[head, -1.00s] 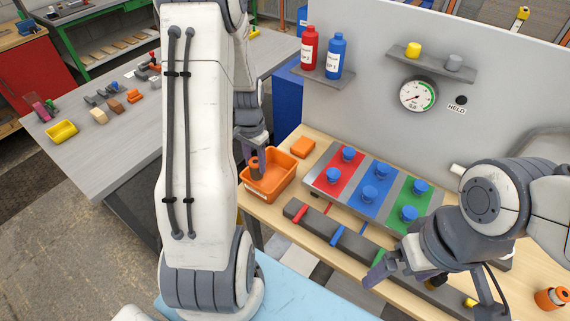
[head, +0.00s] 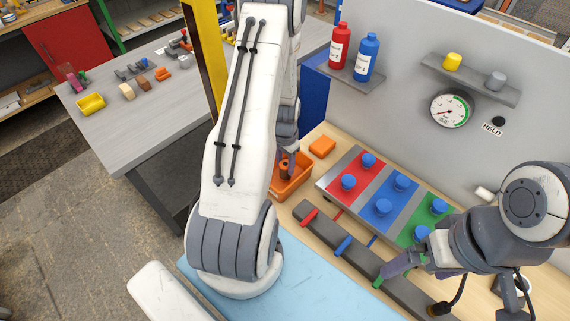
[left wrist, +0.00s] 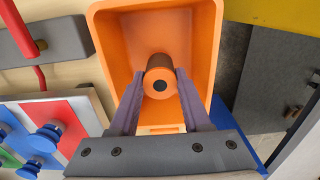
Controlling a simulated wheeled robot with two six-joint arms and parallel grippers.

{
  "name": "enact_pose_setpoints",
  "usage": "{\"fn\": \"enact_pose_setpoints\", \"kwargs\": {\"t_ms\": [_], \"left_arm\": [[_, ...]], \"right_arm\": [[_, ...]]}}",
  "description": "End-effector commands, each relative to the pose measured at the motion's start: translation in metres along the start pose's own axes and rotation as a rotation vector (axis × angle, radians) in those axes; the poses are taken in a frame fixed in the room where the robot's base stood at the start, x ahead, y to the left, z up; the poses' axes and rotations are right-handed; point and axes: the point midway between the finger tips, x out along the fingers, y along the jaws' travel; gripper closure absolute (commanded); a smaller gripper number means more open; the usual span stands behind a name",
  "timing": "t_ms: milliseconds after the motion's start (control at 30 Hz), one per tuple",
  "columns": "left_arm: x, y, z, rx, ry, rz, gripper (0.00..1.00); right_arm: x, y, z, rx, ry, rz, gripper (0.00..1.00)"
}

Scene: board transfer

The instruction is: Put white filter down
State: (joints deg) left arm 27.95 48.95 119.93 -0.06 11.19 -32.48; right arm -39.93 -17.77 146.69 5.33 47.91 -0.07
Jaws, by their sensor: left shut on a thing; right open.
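My left gripper (left wrist: 160,88) is shut on an orange cylinder (left wrist: 159,64) with a dark hole in its end. The gripper holds it inside or just over the orange bin (left wrist: 209,30); whether it touches the floor is unclear. In the head view the cylinder (head: 284,168) shows at the bin (head: 293,196), partly hidden by my left arm. No white shows on it. A small white cylinder (head: 484,193) lies by the grey panel at the right. My right gripper (head: 398,270) is open near the green lever of the dark rail, holding nothing visible.
A panel with red, blue and green strips (head: 382,195) and several blue knobs stands right of the bin. The dark rail (head: 326,230) with coloured levers runs in front. An orange block (head: 322,147) lies behind the bin. A wall gauge (head: 452,109) is above.

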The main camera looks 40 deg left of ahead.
Motion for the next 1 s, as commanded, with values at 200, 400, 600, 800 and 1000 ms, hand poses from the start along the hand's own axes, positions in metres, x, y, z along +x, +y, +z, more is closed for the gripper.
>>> {"fn": "enact_pose_setpoints", "kwargs": {"t_ms": [200,400,600,800,1000], "left_arm": [[0.013,-0.001,0.000,-0.002,0.002,-0.001,1.00],[0.013,-0.001,0.000,-0.002,0.002,-0.001,1.00],[0.015,-0.001,0.000,-0.002,0.001,-0.001,0.22],[0.015,-0.001,0.000,-0.002,0.001,-0.001,0.22],[0.009,-0.001,0.000,-0.002,0.002,-0.001,0.22]], "right_arm": [[-0.004,0.000,0.000,-0.001,0.000,0.000,0.00],[-0.003,0.000,0.000,-0.001,0.000,0.000,0.00],[-0.001,0.000,0.000,0.000,0.000,0.000,0.00],[-0.001,0.000,0.000,0.000,0.000,0.000,0.00],[-0.005,0.000,0.000,0.000,0.000,0.000,0.00]]}}
